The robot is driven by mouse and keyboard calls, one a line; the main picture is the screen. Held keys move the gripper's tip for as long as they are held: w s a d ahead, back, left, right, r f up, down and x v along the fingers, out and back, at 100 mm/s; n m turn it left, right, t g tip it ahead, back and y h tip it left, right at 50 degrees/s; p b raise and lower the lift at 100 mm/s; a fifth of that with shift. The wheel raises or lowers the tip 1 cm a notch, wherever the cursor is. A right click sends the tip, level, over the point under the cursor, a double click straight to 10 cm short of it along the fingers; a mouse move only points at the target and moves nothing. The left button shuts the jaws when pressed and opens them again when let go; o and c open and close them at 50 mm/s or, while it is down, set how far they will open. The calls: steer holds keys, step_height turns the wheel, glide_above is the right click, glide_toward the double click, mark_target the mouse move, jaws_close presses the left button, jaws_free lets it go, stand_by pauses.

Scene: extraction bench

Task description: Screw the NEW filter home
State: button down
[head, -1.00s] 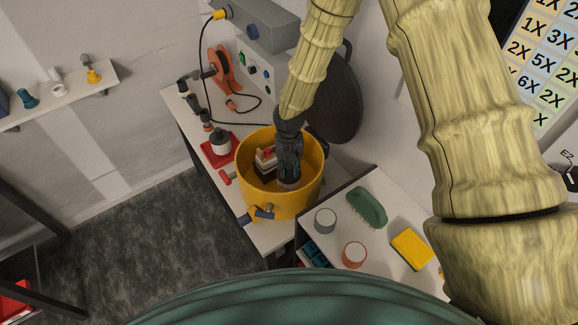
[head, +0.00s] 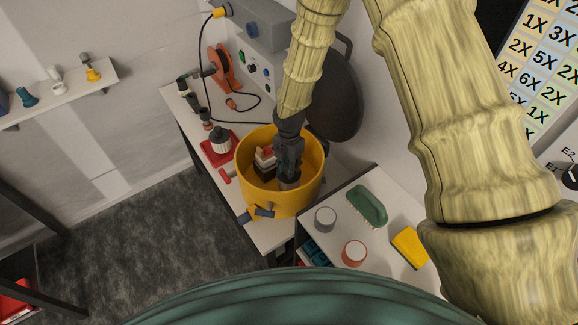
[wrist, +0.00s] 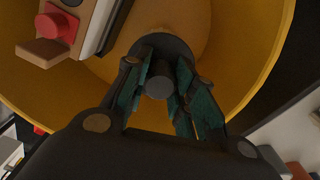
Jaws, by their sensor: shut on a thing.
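My gripper (head: 289,178) points down into the yellow drum (head: 242,170). In the wrist view, my gripper (wrist: 160,78) has its fingers on either side of a dark grey round part with a narrower knob, seemingly the filter (wrist: 159,83), and is shut on it. The filter is low inside the drum, against or close to the yellow surface; its thread and seating are hidden. Another white part with a dark top (head: 221,143) stands on a red tray (head: 213,158) left of the drum. I cannot tell by marking which filter is new.
A block with a red knob (wrist: 57,25) sits inside the drum, close to the fingers. A dark round lid (head: 335,100) stands open behind. A blue-handled valve (head: 262,212) juts from the drum's front. A green brush (head: 367,206) and yellow sponge (head: 409,247) lie on the right.

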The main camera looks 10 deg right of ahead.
steer(key=shift+m, duration=0.3)
steer(key=c, duration=1.1)
jaws_free()
step_height(320, 180, up, 10)
steer(key=shift+r, duration=1.05)
